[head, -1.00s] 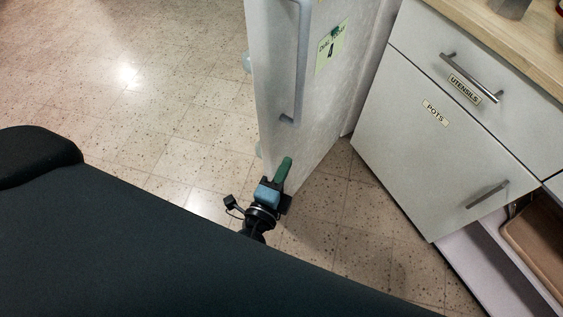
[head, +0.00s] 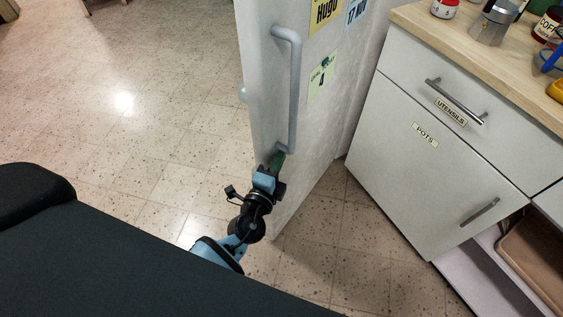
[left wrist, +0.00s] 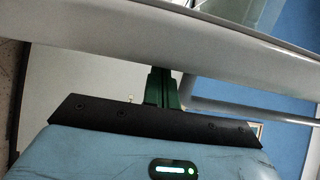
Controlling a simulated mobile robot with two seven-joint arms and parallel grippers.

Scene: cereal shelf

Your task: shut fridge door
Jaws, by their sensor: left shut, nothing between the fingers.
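The fridge door (head: 265,110) stands open in the head view, its white outer face turned to the right with paper notes on it. A long grey handle (head: 294,90) runs down this face near the door's free edge. My left gripper (head: 278,158) has its green fingers shut and empty, at the lower end of the handle. In the left wrist view the green fingers (left wrist: 160,88) point at a pale bar that crosses the picture. I cannot tell whether they touch it. My right gripper is in neither view. The fridge's inside is hidden.
A white cabinet (head: 400,150) with drawers labelled UTENSILS and POTS stands to the right, under a wooden counter (head: 450,40) holding a moka pot (head: 492,24) and jars. An open lower compartment holds a brown tray (head: 535,255). Tiled floor (head: 130,130) is clear at left.

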